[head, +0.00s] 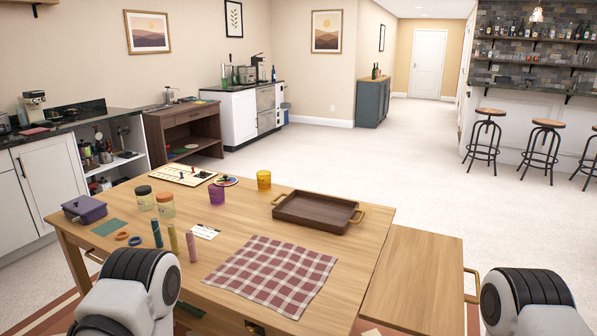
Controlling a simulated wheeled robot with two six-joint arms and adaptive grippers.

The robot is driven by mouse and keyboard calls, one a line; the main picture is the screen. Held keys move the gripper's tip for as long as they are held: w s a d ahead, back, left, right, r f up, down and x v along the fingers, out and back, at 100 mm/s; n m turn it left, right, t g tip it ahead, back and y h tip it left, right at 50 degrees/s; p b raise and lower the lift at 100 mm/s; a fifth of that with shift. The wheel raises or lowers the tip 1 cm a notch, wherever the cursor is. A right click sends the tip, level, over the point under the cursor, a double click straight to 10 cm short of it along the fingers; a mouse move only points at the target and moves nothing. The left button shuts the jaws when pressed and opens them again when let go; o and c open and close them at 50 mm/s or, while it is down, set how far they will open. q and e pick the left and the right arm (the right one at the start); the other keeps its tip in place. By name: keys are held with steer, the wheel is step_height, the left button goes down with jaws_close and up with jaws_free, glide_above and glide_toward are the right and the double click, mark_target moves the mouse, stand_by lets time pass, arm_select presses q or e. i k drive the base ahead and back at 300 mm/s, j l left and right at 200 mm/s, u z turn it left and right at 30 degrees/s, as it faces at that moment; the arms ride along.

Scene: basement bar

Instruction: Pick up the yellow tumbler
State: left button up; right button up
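The yellow tumbler (264,180) stands upright on the wooden table (361,262), near its far edge, just beyond the left end of the brown tray. Nothing touches it and its near side is fully visible. A purple tumbler (217,195) stands to its left and a little nearer. Only rounded black and white parts of my two arms show, at the lower left and lower right of the head view. Neither gripper is in view.
The brown tray (309,221) with brass handles is empty. A checkered cloth (272,275) lies in front of it. Jars (165,205), a purple pot (84,209), upright cylinders (191,246) and a game board (184,175) crowd the table's left. Floor beyond is clear; stools (484,135) stand far right.

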mark_target(264, 177)
steer(key=i+l+z, duration=0.45)
steer(key=l, duration=0.25)
steer(key=i+l+z, duration=0.4)
steer(key=l, duration=0.2)
steer(key=i+l+z, duration=0.65)
steer(key=i+z, duration=0.2)
steer(key=i, duration=0.15)
steer(key=i+j+u, duration=0.1)
steer(key=i+u, duration=0.25)
steer(key=i, duration=0.25)
steer(key=i+u, duration=0.3)
steer(key=i, duration=0.3)
steer(key=i+l+u, duration=0.35)
steer(key=i, duration=0.2)
steer(key=i+j+u, duration=0.3)
steer(key=i+u, duration=0.6)
steer(key=i, duration=0.25)
steer(key=i+l+u, duration=0.1)
steer(key=i+u, duration=0.35)
steer(key=i+l+u, duration=0.45)
steer(key=i, duration=0.2)
steer(key=i+j, duration=0.05)
